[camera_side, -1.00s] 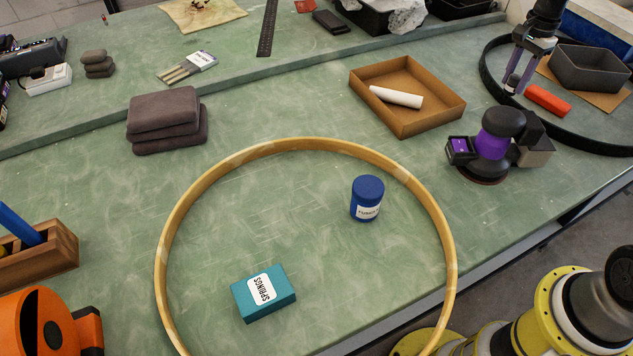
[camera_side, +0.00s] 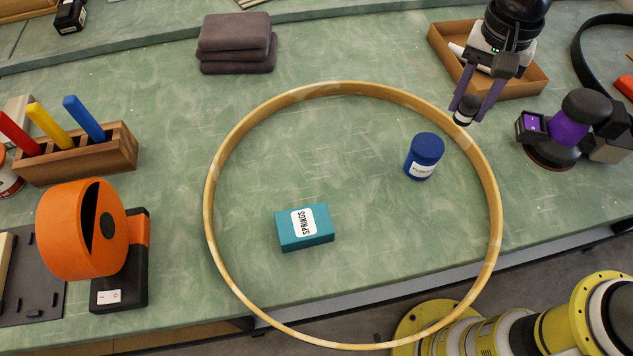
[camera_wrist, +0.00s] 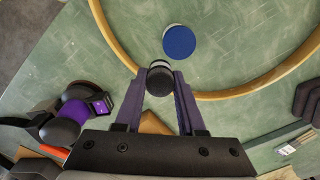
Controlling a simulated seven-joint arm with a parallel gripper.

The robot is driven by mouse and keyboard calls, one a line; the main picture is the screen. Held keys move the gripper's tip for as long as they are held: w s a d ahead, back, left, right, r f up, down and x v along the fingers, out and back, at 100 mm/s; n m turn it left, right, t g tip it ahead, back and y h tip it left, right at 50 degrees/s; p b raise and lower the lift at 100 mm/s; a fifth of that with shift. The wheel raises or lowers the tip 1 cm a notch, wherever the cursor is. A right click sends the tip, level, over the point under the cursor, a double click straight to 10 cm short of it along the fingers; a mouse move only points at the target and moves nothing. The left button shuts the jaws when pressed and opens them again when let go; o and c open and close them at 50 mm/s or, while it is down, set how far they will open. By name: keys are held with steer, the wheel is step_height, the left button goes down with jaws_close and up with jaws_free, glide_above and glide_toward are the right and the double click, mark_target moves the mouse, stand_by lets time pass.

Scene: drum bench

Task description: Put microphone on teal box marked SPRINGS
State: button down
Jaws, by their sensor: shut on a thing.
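The teal box marked SPRINGS (camera_side: 285,232) lies on the green bench inside the large wooden hoop, label up. My gripper (camera_side: 467,108) is at the upper right of the side view, near the hoop's upper right rim. It is shut on the microphone (camera_side: 466,110), a small dark piece with a light band. In the wrist view the microphone (camera_wrist: 159,78) sits between my purple fingers, its rounded end toward the camera. The teal box does not show in the wrist view.
The wooden hoop (camera_side: 216,150) rings the teal box and a blue jar (camera_side: 424,150), which stands between my gripper and the box. A purple and black sander (camera_side: 568,125) and a cardboard tray (camera_side: 529,82) are near my gripper.

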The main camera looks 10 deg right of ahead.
steer(key=s+a+r+n, duration=0.3)
steer(key=s+a+n, duration=0.3)
steer(key=s+a, duration=0.8)
glide_above(322, 219)
steer(key=f, duration=0.5)
steer(key=d+f, duration=0.1)
steer(key=f, duration=0.2)
steer(key=shift+s+f, duration=0.3)
steer(key=shift+w+a+f, duration=0.25)
steer(key=shift+a+f, duration=0.25)
steer(key=shift+f, duration=1.7)
steer(key=c, duration=0.5)
jaws_free()
steer(key=shift+f, duration=0.1)
